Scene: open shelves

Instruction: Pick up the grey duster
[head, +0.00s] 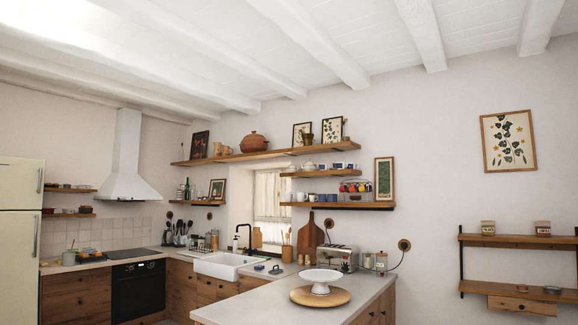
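I cannot make out a grey duster for certain. Two small dark items (275,270) lie on the counter to the right of the white sink (222,268), too small to identify. Open wooden shelves hang on the far wall, and another shelf unit (515,241) is on the right wall, with two small jars on its upper board and small bowls on its lower one. Neither of my grippers is in view.
The counter (255,305) juts toward me, bearing a white cake stand (320,283) on a round wooden board (320,297). A toaster (337,258) stands behind it. A fridge (20,240) is at the left, and a black oven (138,289) stands beyond it.

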